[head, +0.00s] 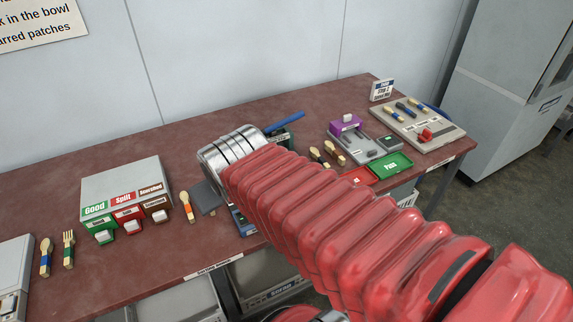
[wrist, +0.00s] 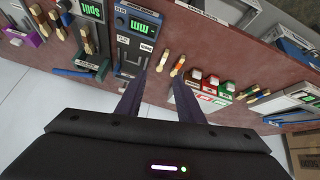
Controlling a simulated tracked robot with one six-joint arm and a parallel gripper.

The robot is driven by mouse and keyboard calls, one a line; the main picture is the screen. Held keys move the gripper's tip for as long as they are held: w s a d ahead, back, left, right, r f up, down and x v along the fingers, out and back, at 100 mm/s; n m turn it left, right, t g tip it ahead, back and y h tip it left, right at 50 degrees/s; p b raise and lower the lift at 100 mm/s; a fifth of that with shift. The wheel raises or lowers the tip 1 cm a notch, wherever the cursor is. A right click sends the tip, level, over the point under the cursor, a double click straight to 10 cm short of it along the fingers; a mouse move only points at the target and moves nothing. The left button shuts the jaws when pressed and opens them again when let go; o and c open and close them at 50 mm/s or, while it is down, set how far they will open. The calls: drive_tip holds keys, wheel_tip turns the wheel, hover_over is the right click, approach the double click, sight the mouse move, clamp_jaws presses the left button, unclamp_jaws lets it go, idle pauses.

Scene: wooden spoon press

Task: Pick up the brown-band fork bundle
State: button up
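My gripper (wrist: 159,79) is open in the wrist view, its two dark fingers apart with nothing held between them. In the head view it is hidden behind my arm. Two banded wooden utensils lie side by side near the table's middle; the right one (head: 334,153) has a brownish band, but whether it is the fork bundle is too small to tell. The left one (head: 319,157) has a dark band. An orange-band utensil (head: 187,207) lies right of the sorting box; it also shows in the wrist view (wrist: 178,66), just beyond my fingertips, beside another pale utensil (wrist: 164,60).
The sorting box (head: 125,190) has Good, Split and Scorched labels. A blue-band spoon (head: 45,257) and a fork (head: 68,249) lie at the left. A purple device (head: 345,124), a green tray (head: 391,165) and a utensil board (head: 418,128) occupy the right.

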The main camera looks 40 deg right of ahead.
drive_tip(key=w+d+f+m+t+h, duration=0.1)
drive_tip(key=w+d+f+h, duration=0.15)
drive_tip(key=d, duration=0.75)
drive_tip(key=w+d+f+t+h, duration=0.1)
drive_tip(key=w+d+f, duration=0.25)
drive_tip(key=d, duration=0.55)
drive_tip(key=s+d+f+t, duration=0.1)
drive_tip(key=s+d+f, duration=0.1)
drive_tip(key=d+f, duration=0.1)
drive_tip(key=s+d+f+t+y, duration=0.1)
drive_tip(key=s+d+f, duration=0.1)
drive_tip(key=d+f, duration=0.1)
drive_tip(key=s+d+f+m+t, duration=0.1)
drive_tip(key=s+d+f, duration=0.1)
drive_tip(key=d+f, duration=0.1)
drive_tip(key=shift+s+f+t, duration=0.25)
drive_tip(key=shift+f+t, duration=0.05)
drive_tip(key=shift+f, duration=0.45)
drive_tip(key=shift+s+f+t+y, duration=0.15)
drive_tip(key=shift+s+t+y, duration=0.1)
drive_tip(key=shift+s+t, duration=0.15)
drive_tip(key=shift+w, duration=0.1)
drive_tip(key=shift+x, duration=4.2)
drive_tip(key=shift+f, duration=0.15)
